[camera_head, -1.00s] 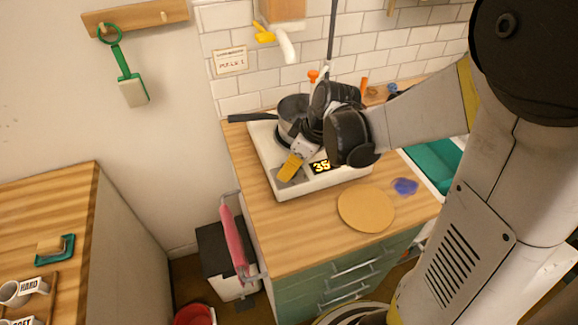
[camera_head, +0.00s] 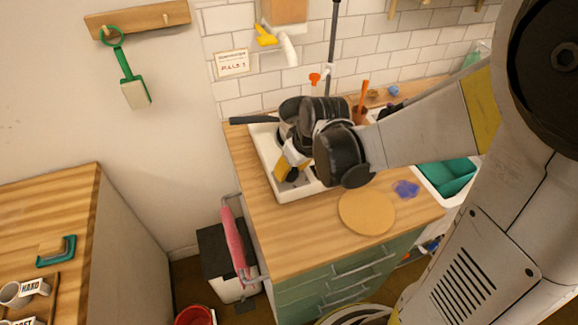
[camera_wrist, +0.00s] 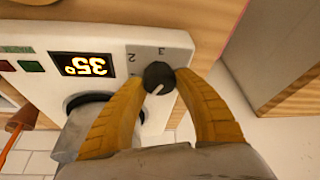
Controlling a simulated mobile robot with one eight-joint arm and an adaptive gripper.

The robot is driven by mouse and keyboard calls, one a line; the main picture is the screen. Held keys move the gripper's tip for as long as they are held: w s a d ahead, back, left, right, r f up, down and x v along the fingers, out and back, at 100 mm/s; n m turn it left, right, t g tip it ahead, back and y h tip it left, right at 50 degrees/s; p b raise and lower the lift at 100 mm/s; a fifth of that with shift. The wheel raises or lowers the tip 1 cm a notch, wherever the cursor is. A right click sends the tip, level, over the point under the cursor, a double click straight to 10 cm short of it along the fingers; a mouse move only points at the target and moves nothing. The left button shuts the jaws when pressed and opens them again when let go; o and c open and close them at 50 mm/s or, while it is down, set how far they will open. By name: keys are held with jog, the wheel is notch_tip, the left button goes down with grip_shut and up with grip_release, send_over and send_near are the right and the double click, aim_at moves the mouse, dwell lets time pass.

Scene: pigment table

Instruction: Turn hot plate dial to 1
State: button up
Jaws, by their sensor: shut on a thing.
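In the wrist view, the hot plate front (camera_wrist: 25,45) has a lit display (camera_wrist: 83,66) reading 35°, upside down. The black round dial (camera_wrist: 157,71) sits beside it, with printed marks 3 and 2 near it; any mark 1 is not clearly readable. The dial's white line points toward the lower left of the picture. My gripper (camera_wrist: 162,78) has its yellow fingers shut on the dial, one on each side. In the head view, my gripper (camera_head: 287,171) reaches down over the panel and hides the dial.
A round wooden board (camera_head: 366,212) and a blue-purple patch (camera_head: 406,189) lie right of the hot plate. The pot's handle (camera_head: 252,120) sticks out left. A pink towel (camera_head: 233,240) hangs at the counter's left side.

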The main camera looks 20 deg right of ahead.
jog(key=m+h, duration=0.2)
jog(key=m, duration=0.4)
jog(key=shift+m+h, duration=0.3)
dwell(0.4)
jog(key=o, duration=1.2)
jog(key=v, duration=1.2)
